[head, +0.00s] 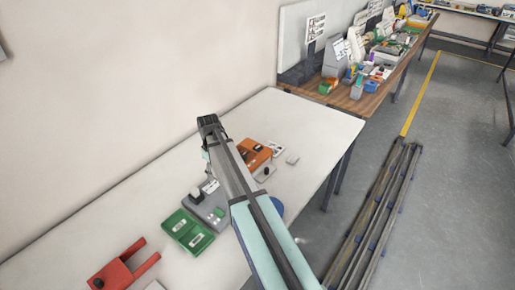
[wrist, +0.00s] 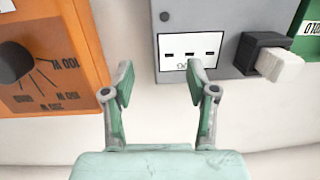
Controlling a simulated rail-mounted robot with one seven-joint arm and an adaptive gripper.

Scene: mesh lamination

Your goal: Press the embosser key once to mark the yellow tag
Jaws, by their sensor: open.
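My gripper (wrist: 160,86) is open and empty in the wrist view, its two fingers apart and pointing toward the row of devices. A grey device (wrist: 228,18) lies ahead, with a white slotted plate (wrist: 191,42) near the fingertips. On its right a white block (wrist: 280,66) sticks out from a black mount, possibly the embosser key; the right finger is left of it. In the head view the grey device (head: 218,198) is on the white table, partly behind my arm. I cannot make out a yellow tag. My fingers are not clear in the head view.
An orange box with a dark dial (wrist: 45,55) is left of the grey device. A green unit (wrist: 309,42) is at its right; a green tray (head: 176,226) shows in the head view. A red two-pronged thing (head: 118,272) lies at front left. The white table (head: 310,125) is bare at far right.

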